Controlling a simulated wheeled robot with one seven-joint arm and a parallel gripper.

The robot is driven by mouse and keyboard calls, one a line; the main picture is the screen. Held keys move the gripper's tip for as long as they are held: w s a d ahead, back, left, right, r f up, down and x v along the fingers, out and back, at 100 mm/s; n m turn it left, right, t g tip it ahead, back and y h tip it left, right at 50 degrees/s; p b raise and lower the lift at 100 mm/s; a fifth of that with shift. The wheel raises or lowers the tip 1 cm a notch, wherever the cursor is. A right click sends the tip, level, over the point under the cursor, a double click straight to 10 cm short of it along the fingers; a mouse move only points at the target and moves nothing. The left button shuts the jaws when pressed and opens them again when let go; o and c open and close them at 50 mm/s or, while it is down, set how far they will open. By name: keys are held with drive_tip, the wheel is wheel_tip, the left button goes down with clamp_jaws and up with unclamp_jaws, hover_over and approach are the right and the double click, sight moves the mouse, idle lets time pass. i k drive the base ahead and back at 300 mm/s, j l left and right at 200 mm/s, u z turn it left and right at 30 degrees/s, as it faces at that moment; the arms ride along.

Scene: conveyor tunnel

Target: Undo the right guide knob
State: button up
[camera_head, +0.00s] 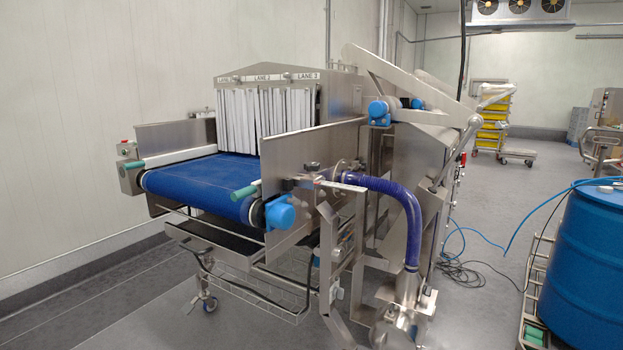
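The blue conveyor belt (205,180) runs into the tunnel behind white strip curtains (237,120). A green rod end (245,192) shows at the belt's right front corner, and another (138,164) at its left.
A blue motor (280,213) sits below the knob. A wire rack (255,290) hangs under the belt. A blue drum (590,265) stands at the right; loose cables (460,272) lie on the floor.

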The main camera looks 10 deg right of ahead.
sight(312, 167)
drive_tip(key=i+l+z, duration=0.3)
drive_tip(key=i, duration=0.2)
drive_tip(key=i+j+z, duration=0.55)
drive_tip(key=i, duration=0.15)
